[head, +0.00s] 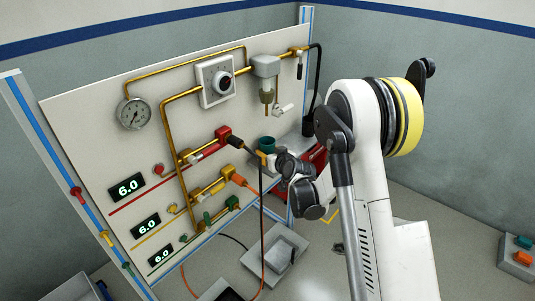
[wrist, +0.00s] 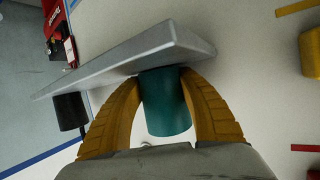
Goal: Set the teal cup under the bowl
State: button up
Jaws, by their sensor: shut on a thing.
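The teal cup (head: 267,143) is upright in the head view, in front of the panel and below the clear bowl (head: 267,96) of the grey filter unit, with a clear gap between them. My gripper (head: 263,157) is at the cup from its lower right side. In the wrist view, the two yellow fingers of my gripper (wrist: 163,80) are closed around the cup (wrist: 166,105), one on each side. The cup's far end meets the edge of a grey slab (wrist: 125,55) there; I cannot tell whether they touch. The bowl is not identifiable in the wrist view.
A grey shelf (head: 293,147) lies right of the cup. A black hose (head: 315,85) hangs from the pipe's right end. A black connector (head: 236,142) with a cable sits left of the cup. A red box (head: 315,160) stands behind my arm.

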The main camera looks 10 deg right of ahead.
jog(key=o, duration=1)
jog(key=shift+f, duration=0.1)
jog(key=s+a+r+g+p, duration=0.1)
jog(key=s+r+g+p, duration=0.1)
jog(key=s+r, duration=0.8)
jog(key=s+a+r+g+p, duration=0.15)
jog(key=s+r, duration=0.45)
jog(key=s, duration=0.8)
jog(key=s+g, duration=0.1)
jog(key=s, duration=0.5)
jog(key=s+d+g+h, duration=0.1)
jog(key=s, duration=0.5)
jog(key=s+d+r+m+g+h, duration=0.1)
jog(key=s, duration=0.5)
jog(key=shift+d+r, duration=0.1)
jog(key=shift+d, duration=0.1)
